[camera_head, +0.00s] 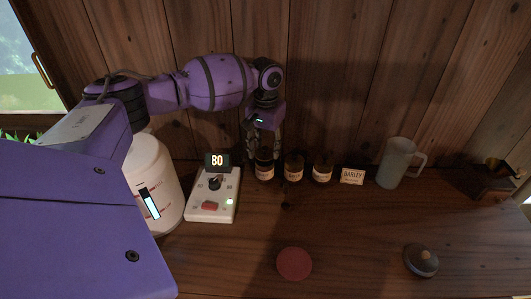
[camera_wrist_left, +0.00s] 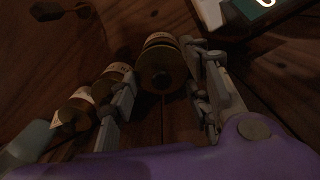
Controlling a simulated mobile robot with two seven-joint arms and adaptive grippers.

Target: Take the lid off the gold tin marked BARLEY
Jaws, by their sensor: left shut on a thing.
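Three small gold-brown tins with pale labels stand in a row by the back wall: a left tin (camera_head: 264,172), a middle tin (camera_head: 294,172) and a right tin (camera_head: 322,173). The tin labels are too small and dark to read. A small card reading BARLEY (camera_head: 352,176) stands just right of the row. My left gripper (camera_head: 264,151) points down over the left tin and is shut on its top, hiding the lid. In the left wrist view this tin (camera_wrist_left: 161,62) shows between the fingers. My right gripper is out of view.
A white device (camera_head: 226,213) with a display reading 80 stands left of the tins, beside a large white canister (camera_head: 157,185). A pale mug (camera_head: 395,165) stands right of the card. A red disc (camera_head: 294,264) and a dark knobbed disc (camera_head: 421,260) lie in front.

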